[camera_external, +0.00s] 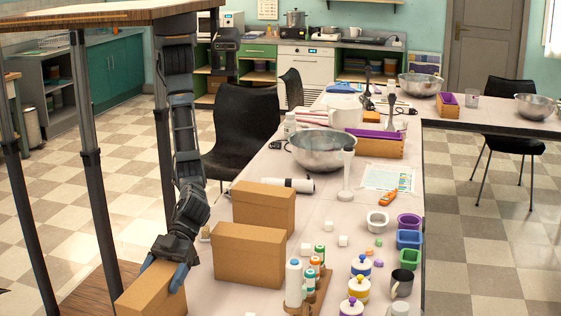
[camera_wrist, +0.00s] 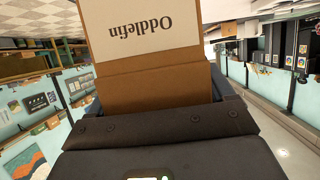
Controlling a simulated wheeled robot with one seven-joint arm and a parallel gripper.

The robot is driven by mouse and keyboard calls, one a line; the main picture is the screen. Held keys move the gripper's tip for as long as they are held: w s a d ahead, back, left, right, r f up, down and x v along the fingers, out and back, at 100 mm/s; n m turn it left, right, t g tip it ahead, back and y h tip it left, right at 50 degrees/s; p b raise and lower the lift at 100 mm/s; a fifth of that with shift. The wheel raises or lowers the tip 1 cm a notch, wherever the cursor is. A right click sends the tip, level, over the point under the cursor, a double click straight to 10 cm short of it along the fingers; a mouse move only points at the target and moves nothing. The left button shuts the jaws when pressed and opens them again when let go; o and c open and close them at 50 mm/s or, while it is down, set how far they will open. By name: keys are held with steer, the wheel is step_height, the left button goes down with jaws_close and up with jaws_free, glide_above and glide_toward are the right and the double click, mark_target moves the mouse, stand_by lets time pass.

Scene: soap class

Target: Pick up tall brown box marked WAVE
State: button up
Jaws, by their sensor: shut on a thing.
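My gripper (camera_external: 166,272), with blue fingertips, is shut on a brown box (camera_external: 139,296) at the lower left of the external view, beside the white table's left edge. The box is cut off by the frame's bottom. In the wrist view the held box (camera_wrist: 150,72) has a white panel reading "Oddlefin", upside down. Two other brown boxes stand on the table to the right of my gripper: a nearer one (camera_external: 249,255) and a farther one (camera_external: 264,210). No marking is readable on either, and I see no WAVE label.
The white table (camera_external: 335,233) holds a metal bowl (camera_external: 322,151), several bottles and jars, small white cubes and coloured cups (camera_external: 409,240). A black chair (camera_external: 245,125) stands left of the table. A raised wooden tabletop (camera_external: 100,17) on dark legs is at upper left.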

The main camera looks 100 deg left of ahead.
steer(key=c, duration=0.4)
steer(key=shift+r, duration=0.1)
steer(key=shift+c, duration=0.6)
